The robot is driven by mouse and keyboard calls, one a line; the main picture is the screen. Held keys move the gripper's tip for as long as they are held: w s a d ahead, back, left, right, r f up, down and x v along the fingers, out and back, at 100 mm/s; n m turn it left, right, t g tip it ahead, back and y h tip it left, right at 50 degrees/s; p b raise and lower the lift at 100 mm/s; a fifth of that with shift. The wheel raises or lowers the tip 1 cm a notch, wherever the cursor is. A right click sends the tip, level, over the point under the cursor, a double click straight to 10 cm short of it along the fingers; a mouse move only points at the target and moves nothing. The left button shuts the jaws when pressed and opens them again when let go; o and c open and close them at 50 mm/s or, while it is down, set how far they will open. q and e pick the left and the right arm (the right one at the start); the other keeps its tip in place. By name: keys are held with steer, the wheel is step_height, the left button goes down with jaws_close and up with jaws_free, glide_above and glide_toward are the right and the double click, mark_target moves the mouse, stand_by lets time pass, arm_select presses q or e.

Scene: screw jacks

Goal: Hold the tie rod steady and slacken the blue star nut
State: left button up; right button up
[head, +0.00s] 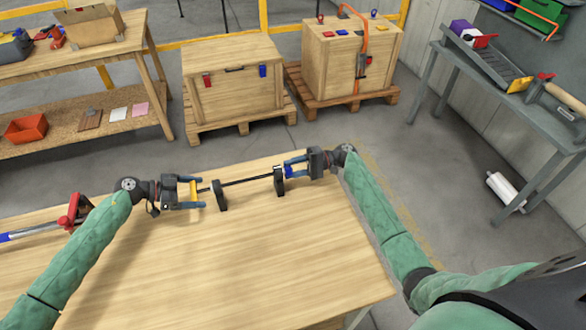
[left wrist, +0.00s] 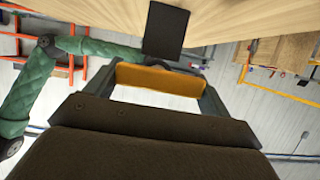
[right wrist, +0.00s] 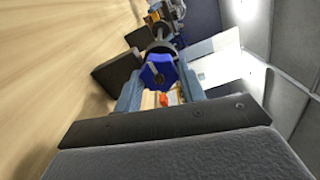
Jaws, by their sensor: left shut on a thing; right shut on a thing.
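The dark tie rod (head: 247,182) lies level above the wooden table, passing through two black upright supports (head: 220,195) (head: 279,181). My left gripper (head: 194,193) is shut on a yellow piece at the rod's left end. This piece fills the gap between the fingers in the left wrist view (left wrist: 158,84). My right gripper (head: 291,169) is shut on the blue star nut (right wrist: 158,72) at the rod's right end, outside the right support. In the right wrist view the nut sits between the fingertips, with the rod end at its middle.
The table (head: 230,265) is clear in front of the rod. A red tool with a blue bar (head: 75,210) lies at the left, beside my left arm. Wooden crates (head: 233,85) (head: 340,60) on pallets stand behind. A grey bench (head: 500,90) is at the right.

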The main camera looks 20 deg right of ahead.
steer(key=n, duration=0.5)
steer(key=shift+n, duration=0.3)
steer(key=n, duration=0.5)
steer(key=shift+n, duration=0.3)
steer(key=shift+s, duration=0.1)
steer(key=o, duration=1)
steer(key=shift+r, duration=0.1)
steer(key=d, duration=1.2)
arm_select(q)
steer(key=o, duration=1.4)
